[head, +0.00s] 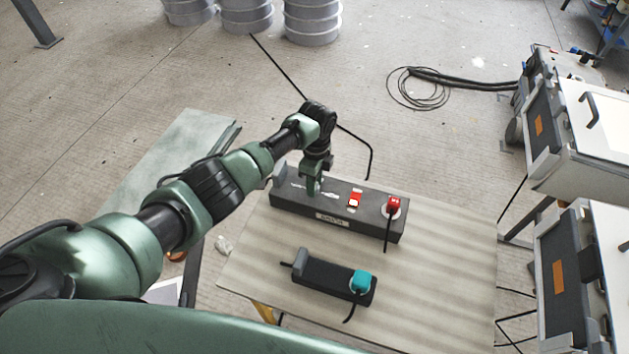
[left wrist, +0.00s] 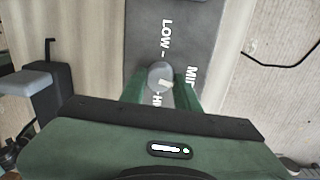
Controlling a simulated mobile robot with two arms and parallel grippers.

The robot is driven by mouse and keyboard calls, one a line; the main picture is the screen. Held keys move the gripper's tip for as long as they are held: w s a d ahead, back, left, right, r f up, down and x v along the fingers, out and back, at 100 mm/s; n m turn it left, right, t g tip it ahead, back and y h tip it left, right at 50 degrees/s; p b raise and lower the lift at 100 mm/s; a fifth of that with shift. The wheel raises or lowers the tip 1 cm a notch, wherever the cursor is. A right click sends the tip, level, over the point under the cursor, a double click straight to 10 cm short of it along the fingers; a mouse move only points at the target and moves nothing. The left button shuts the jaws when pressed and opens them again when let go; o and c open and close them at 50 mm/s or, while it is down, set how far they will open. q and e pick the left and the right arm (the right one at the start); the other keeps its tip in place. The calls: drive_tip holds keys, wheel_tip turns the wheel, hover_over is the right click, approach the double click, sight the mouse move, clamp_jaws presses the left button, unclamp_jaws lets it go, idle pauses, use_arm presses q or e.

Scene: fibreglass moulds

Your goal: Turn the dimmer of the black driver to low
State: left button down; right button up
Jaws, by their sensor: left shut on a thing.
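The black driver (head: 372,209) is a long dark box on the table, with a red switch (head: 355,199) and a red plug (head: 393,205) on its top. My left gripper (head: 314,190) reaches down onto its left part. In the left wrist view, the gripper (left wrist: 161,88) is shut on the round grey dimmer knob (left wrist: 160,75), a finger on each side. A pale mark on the knob appears to point right, roughly toward the partly hidden "MID" lettering. "LOW" is printed above the knob in that view; "HIGH" is partly covered below. My right gripper is not in view.
A smaller dark box (head: 320,280) with a teal plug (head: 360,281) stands on the table (head: 450,270), in front of the driver. The table's right part is clear. White-and-grey cabinets (head: 590,130) stand at the right. A black cable runs behind the driver.

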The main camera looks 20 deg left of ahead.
use_arm(q)
drive_tip(key=n+p, duration=0.1)
drive_tip(key=n, duration=0.4)
drive_tip(key=shift+n+p, duration=0.35)
drive_tip(key=shift+n, duration=0.05)
drive_tip(key=n+p, duration=0.2)
drive_tip(key=n, duration=0.3)
drive_tip(key=shift+a, duration=0.1)
drive_tip(key=n+p, duration=0.1)
drive_tip(key=n, duration=0.4)
drive_tip(key=shift+n+h+p, duration=0.3)
drive_tip(key=shift+n+p, duration=0.05)
drive_tip(key=shift+n, duration=0.05)
drive_tip(key=shift+a+n+t+p, duration=0.15)
drive_tip(key=shift+n+p, duration=0.15)
drive_tip(key=shift+n, duration=0.75)
drive_tip(key=shift+n+t+p, duration=0.15)
drive_tip(key=shift+n+p, duration=0.15)
drive_tip(key=shift+n, duration=0.75)
drive_tip(key=c, duration=1)
unclamp_jaws()
drive_tip(key=shift+c, duration=0.2)
